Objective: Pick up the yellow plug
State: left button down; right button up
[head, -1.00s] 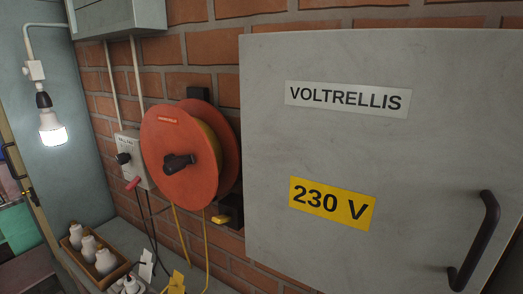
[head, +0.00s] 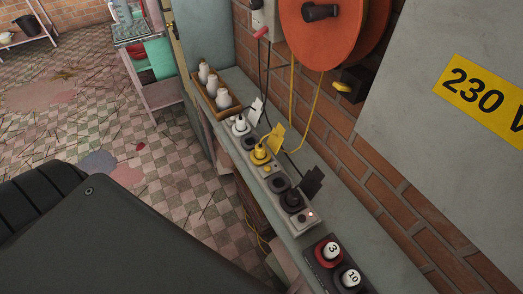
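The yellow plug (head: 259,153) sits upright in a grey power strip (head: 304,222) on the narrow ledge along the brick wall. A yellow tag (head: 277,138) stands beside it, and a yellow cable runs from there toward the orange reel (head: 330,38). A white plug (head: 240,126) with a white tag is farther up the strip, and a black plug (head: 292,199) with a black tag is nearer. Neither gripper shows; a large dark part of my own arm or body fills the lower left.
A wooden tray (head: 231,111) of white bulbs stands beyond the strip. Numbered red and black dials (head: 331,250) are at the near end. A black holder with a yellow piece (head: 343,87) is on the wall. A grey cabinet (head: 430,130) juts out at right. Tiled floor lies left.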

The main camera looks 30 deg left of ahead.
aim_at(260, 153)
jog(key=z, duration=0.9)
jog(key=k, duration=0.55)
jog(key=u, duration=0.4)
